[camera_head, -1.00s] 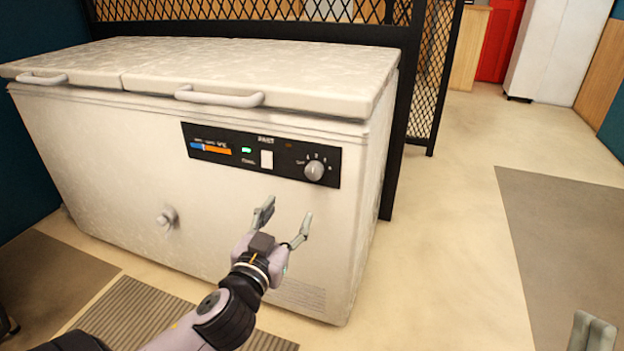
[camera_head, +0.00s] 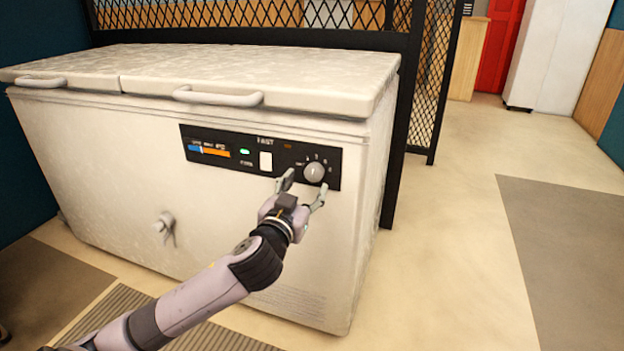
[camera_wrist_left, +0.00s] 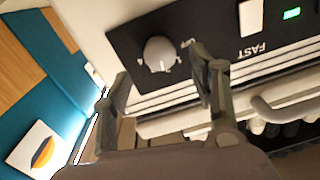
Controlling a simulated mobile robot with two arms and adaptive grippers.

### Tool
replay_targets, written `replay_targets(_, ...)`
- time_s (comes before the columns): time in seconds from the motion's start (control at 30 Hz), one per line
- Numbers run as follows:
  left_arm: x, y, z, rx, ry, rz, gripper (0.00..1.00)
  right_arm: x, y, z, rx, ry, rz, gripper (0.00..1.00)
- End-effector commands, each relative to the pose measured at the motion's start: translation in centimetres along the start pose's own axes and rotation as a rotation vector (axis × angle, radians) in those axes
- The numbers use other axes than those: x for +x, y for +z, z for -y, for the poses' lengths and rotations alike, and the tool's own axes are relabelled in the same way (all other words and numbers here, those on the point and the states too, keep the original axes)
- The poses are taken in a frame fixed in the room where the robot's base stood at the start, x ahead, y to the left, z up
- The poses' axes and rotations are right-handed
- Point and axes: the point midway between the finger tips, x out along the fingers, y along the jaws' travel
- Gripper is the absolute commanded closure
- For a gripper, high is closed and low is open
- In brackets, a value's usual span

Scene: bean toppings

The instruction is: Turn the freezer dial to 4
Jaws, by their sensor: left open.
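The freezer dial (camera_head: 314,172) is a round grey knob at the right end of the black control panel (camera_head: 227,153) on the white chest freezer (camera_head: 110,150). Small markings ring it, too small to read surely. My left gripper (camera_head: 305,184) is open just below the dial, its fingertips near the knob's lower left and lower right. In the left wrist view the dial (camera_wrist_left: 158,54) shows beyond and between the two open fingers (camera_wrist_left: 160,75), with nothing held. I cannot tell whether a finger touches it. My right gripper is not in view.
A white switch (camera_head: 266,162) and a green light (camera_head: 244,152) sit left of the dial. A lid handle (camera_head: 218,97) juts out above the panel. A black mesh fence (camera_head: 425,90) stands behind. The floor to the right is open.

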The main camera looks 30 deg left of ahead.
Motion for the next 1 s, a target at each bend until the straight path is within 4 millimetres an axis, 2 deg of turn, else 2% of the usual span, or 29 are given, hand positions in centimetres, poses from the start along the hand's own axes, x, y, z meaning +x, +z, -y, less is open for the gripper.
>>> replay_targets(0.03, 1.0, 0.0, 0.0, 0.001, -0.002, -0.004, 0.46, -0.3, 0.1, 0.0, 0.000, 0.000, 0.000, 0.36)
replay_targets(0.2, 3.4, 0.1, 0.0, 0.001, -0.001, -0.002, 0.46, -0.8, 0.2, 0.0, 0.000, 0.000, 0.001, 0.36)
replay_targets(0.4, 5.0, 0.1, 0.0, 0.000, 0.000, 0.000, 0.46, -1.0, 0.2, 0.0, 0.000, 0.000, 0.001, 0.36)
replay_targets(0.77, 5.3, 0.0, 0.0, 0.001, 0.000, 0.000, 0.46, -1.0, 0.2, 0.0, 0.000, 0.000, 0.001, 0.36)
replay_targets(1.0, 5.3, 0.0, 0.0, 0.001, 0.000, 0.000, 0.62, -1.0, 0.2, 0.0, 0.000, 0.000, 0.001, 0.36)
